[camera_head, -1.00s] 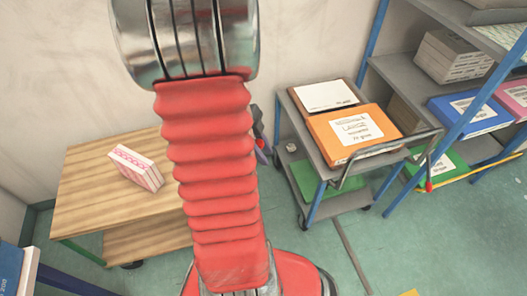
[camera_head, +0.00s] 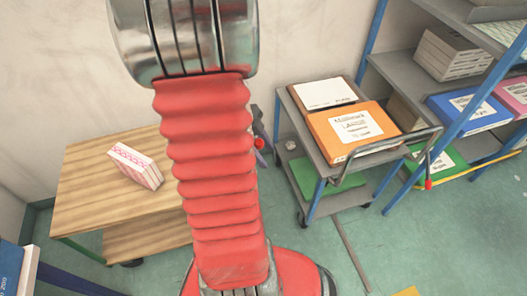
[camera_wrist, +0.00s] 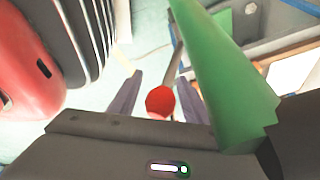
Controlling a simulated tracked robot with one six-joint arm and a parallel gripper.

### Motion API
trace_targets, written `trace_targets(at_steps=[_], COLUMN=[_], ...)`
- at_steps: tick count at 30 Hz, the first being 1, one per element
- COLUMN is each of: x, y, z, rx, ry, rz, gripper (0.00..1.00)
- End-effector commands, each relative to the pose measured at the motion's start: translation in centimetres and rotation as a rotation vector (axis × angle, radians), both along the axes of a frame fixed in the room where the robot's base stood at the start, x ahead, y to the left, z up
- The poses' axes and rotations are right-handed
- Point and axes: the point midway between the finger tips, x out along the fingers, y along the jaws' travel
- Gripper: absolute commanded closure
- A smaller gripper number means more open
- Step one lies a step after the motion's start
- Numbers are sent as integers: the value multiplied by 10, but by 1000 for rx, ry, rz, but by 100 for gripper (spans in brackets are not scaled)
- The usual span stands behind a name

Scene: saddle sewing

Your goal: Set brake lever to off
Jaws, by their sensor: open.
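A red ball knob (camera_wrist: 160,101) on a thin grey lever rod shows in the wrist view. It sits between the two purple-grey fingers of my gripper (camera_wrist: 160,82), which are open. I cannot tell whether either finger touches the knob. In the head view a small dark part of my gripper (camera_head: 258,138) shows beside my red arm sleeve, with a red spot on it; the rest is hidden. The lever's off mark is not visible.
An orange box (camera_head: 340,143) and a brown box with white paper (camera_head: 325,94) lie on the trolley. A wooden table (camera_head: 85,195) with a pink-and-white box (camera_head: 136,165) is at left. Blue-framed shelves (camera_head: 400,120) stand at right.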

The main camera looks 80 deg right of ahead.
Motion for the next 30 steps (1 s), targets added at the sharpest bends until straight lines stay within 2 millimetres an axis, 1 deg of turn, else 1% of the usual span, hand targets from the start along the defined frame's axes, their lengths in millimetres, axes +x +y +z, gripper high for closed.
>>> trace_targets(at_steps=[5,8,11,14,27,30], x=[1,4,8,14,44,49], y=[0,-1,0,2,9,11], z=[2,7,17,31,101,113], rx=[-2,-4,-6,-5,-3,-3], ry=[-1,-1,-1,-2,-3,0], rz=[1,2,3,4,3,3], gripper=[56,56,56,56,56,56])
